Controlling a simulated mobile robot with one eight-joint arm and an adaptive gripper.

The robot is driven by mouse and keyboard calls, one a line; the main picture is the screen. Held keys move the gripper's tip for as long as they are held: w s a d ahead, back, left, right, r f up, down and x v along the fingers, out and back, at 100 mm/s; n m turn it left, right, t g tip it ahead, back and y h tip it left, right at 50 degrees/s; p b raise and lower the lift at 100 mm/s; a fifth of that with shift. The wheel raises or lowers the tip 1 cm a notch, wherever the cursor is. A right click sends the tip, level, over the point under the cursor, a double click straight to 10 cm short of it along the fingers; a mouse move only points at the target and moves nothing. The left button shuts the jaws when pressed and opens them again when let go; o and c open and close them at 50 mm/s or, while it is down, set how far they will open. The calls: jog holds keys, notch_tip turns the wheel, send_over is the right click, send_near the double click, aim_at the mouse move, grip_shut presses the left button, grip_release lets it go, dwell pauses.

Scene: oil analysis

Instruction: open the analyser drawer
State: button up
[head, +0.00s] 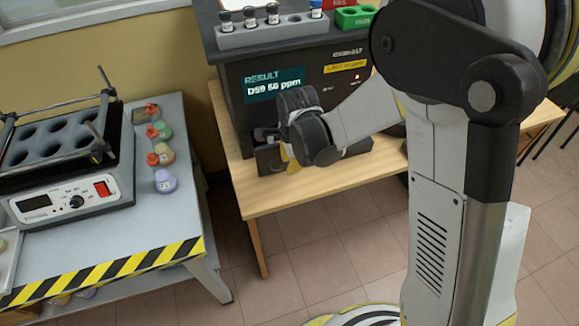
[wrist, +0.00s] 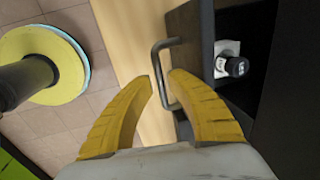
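The analyser (head: 325,100) is a dark box on the wooden table, with a lit result screen. Its drawer (head: 269,160) sticks out low at the front, partly hidden behind my gripper in the head view. In the wrist view the drawer front (wrist: 189,30) has a grey bar handle (wrist: 157,60), and a dark recess shows behind the front. A vial with a dark cap (wrist: 235,67) lies in that recess on a white piece. My gripper (wrist: 162,76) has its yellow fingers apart, one on each side of the handle bar; firm contact is not visible.
A rack of vials (head: 270,32) and a green tray (head: 355,17) stand on top of the analyser. A bench with a shaker (head: 65,165) and several small coloured flasks (head: 165,181) is at the left. Tiled floor lies between the tables.

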jog(key=shift+f, duration=0.3)
grip_shut()
jog(key=s, duration=0.2)
jog(key=s+d, duration=0.1)
jog(key=s, duration=0.1)
jog(key=shift+s+d, duration=0.15)
jog(key=shift+s, duration=0.2)
